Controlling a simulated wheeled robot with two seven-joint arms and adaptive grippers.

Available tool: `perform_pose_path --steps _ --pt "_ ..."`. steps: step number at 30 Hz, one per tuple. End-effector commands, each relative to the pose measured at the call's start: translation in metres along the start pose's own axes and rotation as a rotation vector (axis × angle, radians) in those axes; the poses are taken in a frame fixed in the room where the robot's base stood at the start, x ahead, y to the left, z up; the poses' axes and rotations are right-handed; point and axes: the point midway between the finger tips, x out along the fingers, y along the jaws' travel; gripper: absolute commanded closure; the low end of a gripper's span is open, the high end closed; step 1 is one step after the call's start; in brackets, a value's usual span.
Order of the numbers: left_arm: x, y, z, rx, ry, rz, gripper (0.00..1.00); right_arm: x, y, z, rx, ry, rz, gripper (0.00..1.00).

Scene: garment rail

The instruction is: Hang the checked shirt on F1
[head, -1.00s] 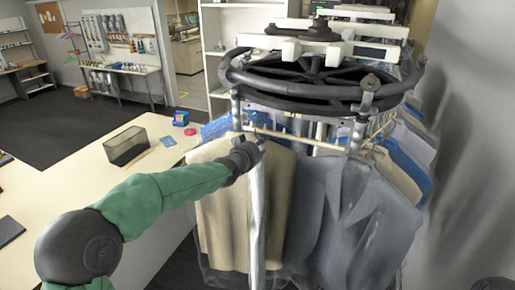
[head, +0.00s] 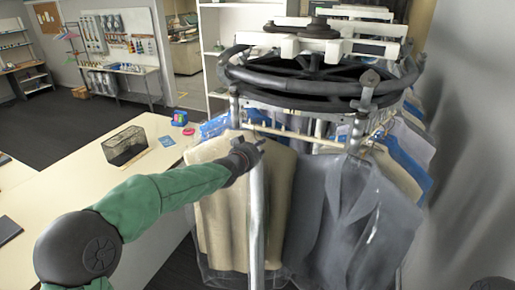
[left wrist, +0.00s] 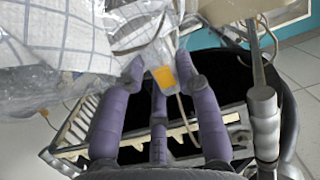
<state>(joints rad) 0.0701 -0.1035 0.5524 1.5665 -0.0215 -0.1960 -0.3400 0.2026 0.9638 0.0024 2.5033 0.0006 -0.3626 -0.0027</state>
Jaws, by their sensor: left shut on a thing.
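The checked shirt (left wrist: 70,28), white with thin blue-grey lines under clear plastic, fills the upper left of the left wrist view. An orange-yellow tag (left wrist: 164,79) hangs near the fingertips. My left gripper (left wrist: 162,68) is shut on the shirt's hanger or the plastic at its top; exactly which part is hard to tell. In the head view my left gripper (head: 254,150) is at the near side of the rail, by an upright metal post and in front of a beige garment. The shirt cannot be made out there. My right gripper is not in view.
The garment rail (head: 300,82) has a dark wheel-like top. A beige garment (head: 221,215) and grey jackets (head: 349,215) hang close together under it. A pale counter (head: 75,205) with a wire basket (head: 124,145) is at left. A wall (head: 470,150) stands at right.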

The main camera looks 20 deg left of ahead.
Motion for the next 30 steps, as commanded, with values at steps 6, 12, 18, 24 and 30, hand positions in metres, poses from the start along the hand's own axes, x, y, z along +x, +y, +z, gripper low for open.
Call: perform_pose_path --steps 6,12,18,24,30 --pt "0.001 0.000 0.004 0.000 0.003 -0.001 1.00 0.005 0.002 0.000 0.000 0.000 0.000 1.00" --pt "0.002 0.000 0.008 0.000 0.003 -0.001 1.00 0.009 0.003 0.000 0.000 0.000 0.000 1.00" --pt "0.004 -0.001 0.012 0.000 0.003 -0.001 1.00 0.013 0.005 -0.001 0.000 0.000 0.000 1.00" --pt "0.004 -0.001 0.013 0.000 0.003 -0.001 1.00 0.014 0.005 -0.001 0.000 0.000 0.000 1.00" --pt "0.004 -0.001 0.013 0.000 0.003 -0.001 0.54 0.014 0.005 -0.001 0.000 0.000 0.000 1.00"
